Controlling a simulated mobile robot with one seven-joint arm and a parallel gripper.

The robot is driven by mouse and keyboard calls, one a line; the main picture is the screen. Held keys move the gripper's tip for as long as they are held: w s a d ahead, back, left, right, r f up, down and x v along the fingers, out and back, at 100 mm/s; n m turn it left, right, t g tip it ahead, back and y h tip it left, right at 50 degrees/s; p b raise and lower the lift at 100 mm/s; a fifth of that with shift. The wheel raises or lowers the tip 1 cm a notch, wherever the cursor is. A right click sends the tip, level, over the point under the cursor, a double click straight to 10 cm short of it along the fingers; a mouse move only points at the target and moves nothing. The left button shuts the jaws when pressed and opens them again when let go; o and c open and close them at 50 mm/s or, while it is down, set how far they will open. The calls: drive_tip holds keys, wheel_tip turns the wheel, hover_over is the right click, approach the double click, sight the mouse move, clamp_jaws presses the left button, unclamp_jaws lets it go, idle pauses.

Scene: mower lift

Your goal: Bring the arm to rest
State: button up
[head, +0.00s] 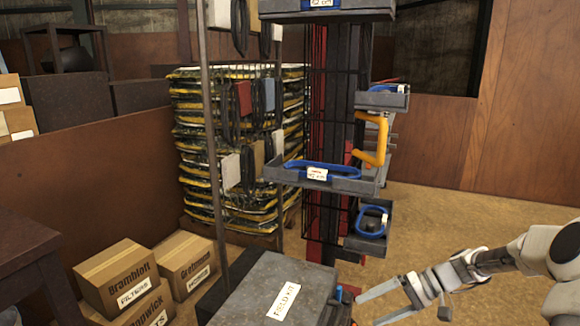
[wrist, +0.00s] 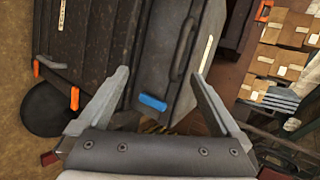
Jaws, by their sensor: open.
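My gripper (head: 370,308) is at the lower right of the head view, with my arm reaching in from the right edge. Its two pale fingers are spread apart beside the right side of the dark grey field kit case (head: 255,296). In the wrist view my gripper (wrist: 158,76) is open, with nothing between its fingers. Beyond the fingers stands a grey case (wrist: 165,55) with a dark handle and a blue latch (wrist: 152,102). I cannot tell whether the fingers touch anything.
A dark rack with grey trays (head: 330,183) of blue and yellow-orange handles stands behind the case. Cardboard boxes (head: 120,272) sit at the left, near a dark table (head: 30,240). Stacked yellow-edged bundles (head: 190,150) stand behind. The floor (head: 460,215) at right is open.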

drive_tip(key=s+a+r+n+t+h+b, duration=0.1)
drive_tip(key=s+a+r+n+t+h, duration=0.1)
drive_tip(key=s+a+r+h, duration=0.55)
drive_tip(key=s+a+r+n+t+h, duration=0.1)
drive_tip(key=s+a+r+h, duration=0.25)
drive_tip(key=s+r, duration=0.5)
drive_tip(key=s+d+r+m+t+p, duration=0.2)
drive_tip(key=s+d+r, duration=0.4)
drive_tip(key=s, duration=0.3)
wheel_tip(320, 180, up, 20)
drive_tip(key=p, duration=2)
drive_tip(key=shift+a+f, duration=0.25)
drive_tip(key=shift+a, duration=0.05)
